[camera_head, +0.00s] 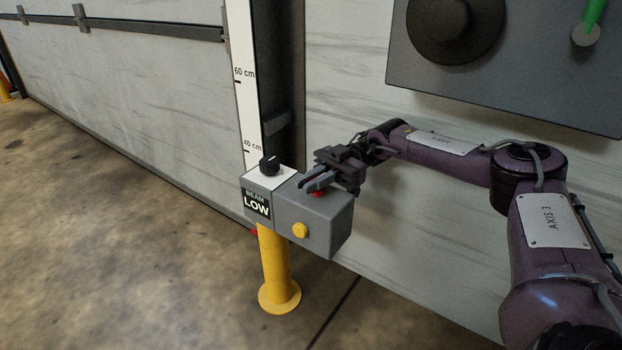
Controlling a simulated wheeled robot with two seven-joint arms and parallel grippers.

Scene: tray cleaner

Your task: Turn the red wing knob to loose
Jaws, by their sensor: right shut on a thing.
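The red wing knob (317,193) sits on top of the grey box (317,218), and only small bits of its red show. My right gripper (312,187) reaches in from the right over the box top and is shut on the knob. Its fingers hide most of the knob, so I cannot tell which way its wings point. My left gripper is not in view.
A black knob (270,165) stands on the box's white top plate beside my gripper. A "BEAM LOW" label (257,204) and a yellow button (300,230) are on the box. A yellow post (273,268) carries it before a height scale (243,80). A dark panel (550,70) hangs upper right.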

